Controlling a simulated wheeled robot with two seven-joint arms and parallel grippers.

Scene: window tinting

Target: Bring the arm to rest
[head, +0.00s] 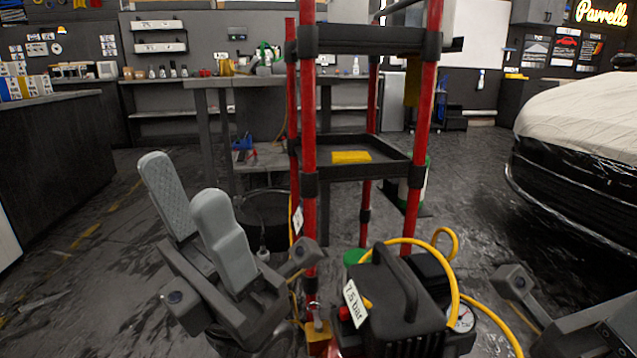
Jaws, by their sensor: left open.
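My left gripper (182,180) is at the left of the head view, with its two grey padded fingers pointing up and apart. It is open, and nothing shows between the fingers. It is in front of and left of a red-posted cart (309,110). Part of my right gripper (585,330) shows at the lower right edge; its fingers are out of the picture, so its opening cannot be seen.
A black compressor (400,310) with a yellow hose (452,290) sits low between the arms. A yellow cloth (351,157) lies on the cart's middle shelf. A covered car (585,125) stands right, a dark counter (65,150) left. Open floor (110,250) lies between counter and cart.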

